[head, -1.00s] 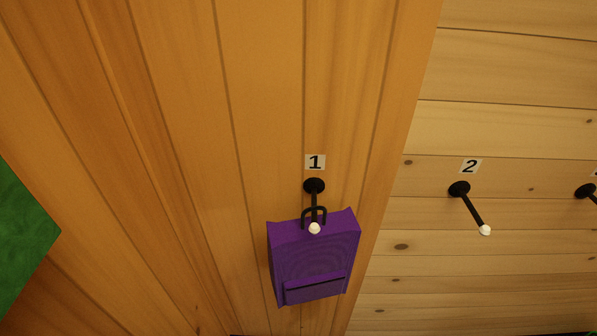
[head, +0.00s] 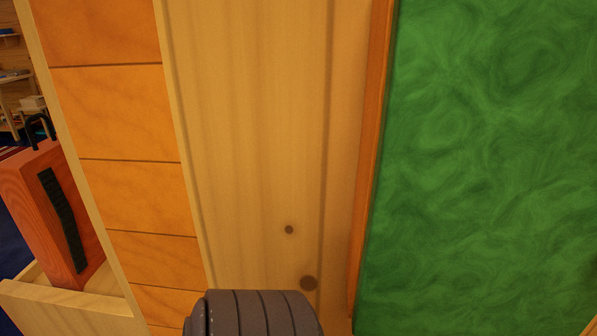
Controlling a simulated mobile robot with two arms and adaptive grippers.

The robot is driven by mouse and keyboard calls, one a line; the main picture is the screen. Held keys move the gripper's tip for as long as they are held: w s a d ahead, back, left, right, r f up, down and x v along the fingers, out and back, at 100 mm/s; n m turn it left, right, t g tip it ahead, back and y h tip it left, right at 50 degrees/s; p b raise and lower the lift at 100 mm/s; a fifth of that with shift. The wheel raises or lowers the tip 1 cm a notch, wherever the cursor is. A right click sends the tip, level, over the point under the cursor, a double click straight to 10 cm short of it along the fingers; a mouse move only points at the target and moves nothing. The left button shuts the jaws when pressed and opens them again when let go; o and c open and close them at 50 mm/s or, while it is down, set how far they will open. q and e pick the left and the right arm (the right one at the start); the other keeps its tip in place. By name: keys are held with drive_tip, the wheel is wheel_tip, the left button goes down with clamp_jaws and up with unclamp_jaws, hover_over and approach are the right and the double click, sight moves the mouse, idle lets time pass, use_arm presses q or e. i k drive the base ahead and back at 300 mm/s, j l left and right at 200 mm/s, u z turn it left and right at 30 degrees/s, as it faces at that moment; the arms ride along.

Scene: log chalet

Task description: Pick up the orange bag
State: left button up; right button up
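An orange bag (head: 50,210) shows at the left edge of the head view, partly cut off by the frame. It has a dark loop handle on top and a dark vertical strip on its face. It stands upright in or behind a low pale wooden ledge (head: 70,302). A grey ribbed part at the bottom centre looks like a piece of my own arm.
A plank-sided wooden panel (head: 120,120) and a pale wooden board (head: 255,130) stand close in front. A large green panel (head: 480,170) with an orange wooden edge fills the right side. Shelves (head: 18,95) and a dark blue floor (head: 14,265) show at far left.

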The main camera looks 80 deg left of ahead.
sight(39, 188)
drive_tip(key=u, duration=2.45)
